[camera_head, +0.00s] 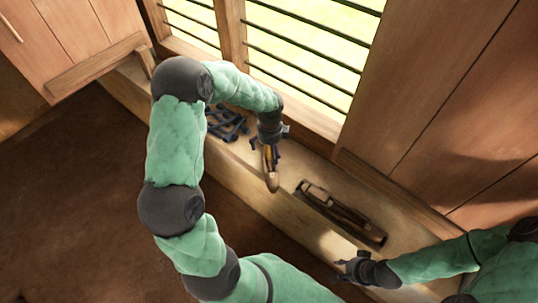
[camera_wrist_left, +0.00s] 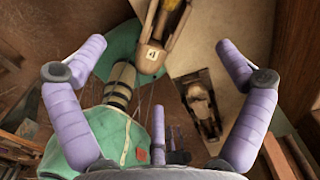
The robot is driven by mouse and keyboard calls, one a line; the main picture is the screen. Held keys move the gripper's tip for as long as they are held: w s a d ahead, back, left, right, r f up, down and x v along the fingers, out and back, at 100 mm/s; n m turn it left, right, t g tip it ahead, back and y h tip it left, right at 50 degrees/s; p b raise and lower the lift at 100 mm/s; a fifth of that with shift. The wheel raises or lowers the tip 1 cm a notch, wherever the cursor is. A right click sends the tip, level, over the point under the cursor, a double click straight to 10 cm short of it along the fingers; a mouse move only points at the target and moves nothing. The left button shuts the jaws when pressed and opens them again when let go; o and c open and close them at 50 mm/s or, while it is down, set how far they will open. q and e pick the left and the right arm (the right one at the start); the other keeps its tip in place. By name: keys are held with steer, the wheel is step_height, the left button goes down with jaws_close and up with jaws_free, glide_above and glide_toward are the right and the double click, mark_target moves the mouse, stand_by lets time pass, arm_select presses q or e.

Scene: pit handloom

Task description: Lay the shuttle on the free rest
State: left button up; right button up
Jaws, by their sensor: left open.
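A pale wooden shuttle (camera_head: 271,174) is at the sill ledge, its tip toward the room. It also shows at the top of the left wrist view (camera_wrist_left: 152,52), with a small label marked 4. My left gripper (camera_head: 266,151) is just above its upper end, fingers spread to either side, not closed on it. A dark holder (camera_head: 372,234) with a wooden piece lying in it is to the right on the ledge, also in the left wrist view (camera_wrist_left: 211,128). I cannot tell which place is the free rest. My right gripper (camera_head: 352,268) is low at the right, its fingers too small to judge.
A dark slatted rack (camera_head: 228,125) lies on the ledge left of the shuttle, partly behind my left arm. The barred window (camera_head: 310,45) and wooden panels (camera_head: 440,90) bound the ledge. The ledge (camera_head: 288,205) is bare between shuttle and holder.

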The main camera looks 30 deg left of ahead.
arm_select(q)
steer(key=m+p, duration=0.1)
steer(key=m, duration=0.5)
steer(key=m+b, duration=0.1)
steer(key=m, duration=0.3)
glide_above(268, 168)
steer(key=f, duration=0.5)
steer(key=shift+s+d+f, duration=0.1)
steer(key=shift+d+f, duration=0.1)
steer(key=shift+f, duration=0.15)
steer(key=f, duration=0.1)
steer(key=f+b, duration=0.1)
steer(key=f, duration=0.1)
steer(key=f+b, duration=0.1)
steer(key=f, duration=0.1)
steer(key=shift+a, duration=0.25)
steer(key=c, duration=1.5)
steer(key=shift+r, duration=0.15)
